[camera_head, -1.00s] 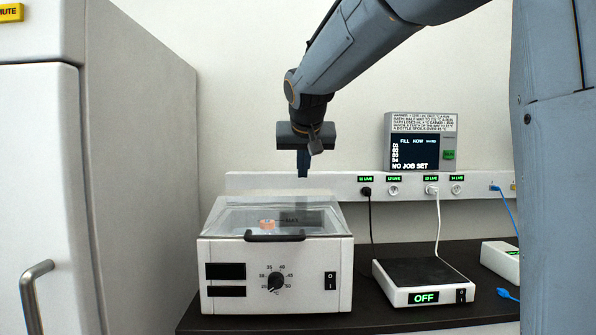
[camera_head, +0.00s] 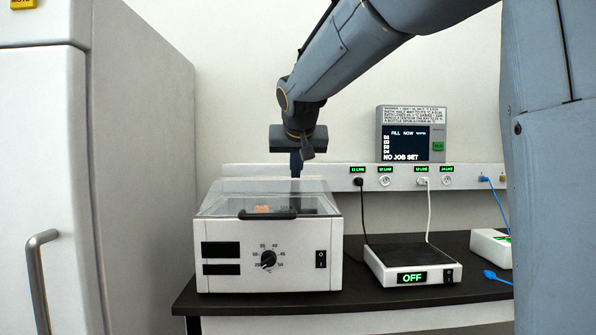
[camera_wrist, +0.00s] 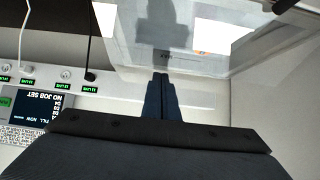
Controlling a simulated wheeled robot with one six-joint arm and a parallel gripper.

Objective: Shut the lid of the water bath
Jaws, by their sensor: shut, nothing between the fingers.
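The water bath (camera_head: 215,281) is a white box with a dial, standing on the dark bench. Its clear lid (camera_head: 228,203) lies low over the top, with the black handle (camera_head: 267,215) at the front edge; it looks down, though a small gap cannot be ruled out. An orange-topped item shows through the lid. My gripper (camera_head: 296,170) points down at the rear of the lid, shut and empty. In the wrist view, its closed fingertips (camera_wrist: 160,76) are near the clear lid (camera_wrist: 120,40); whether they touch it I cannot tell.
A hot plate reading OFF (camera_head: 412,275) stands right of the bath. A tall white cabinet (camera_head: 140,150) stands close on the left. A socket rail (camera_head: 405,184) with cords and a display box (camera_head: 410,135) are behind.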

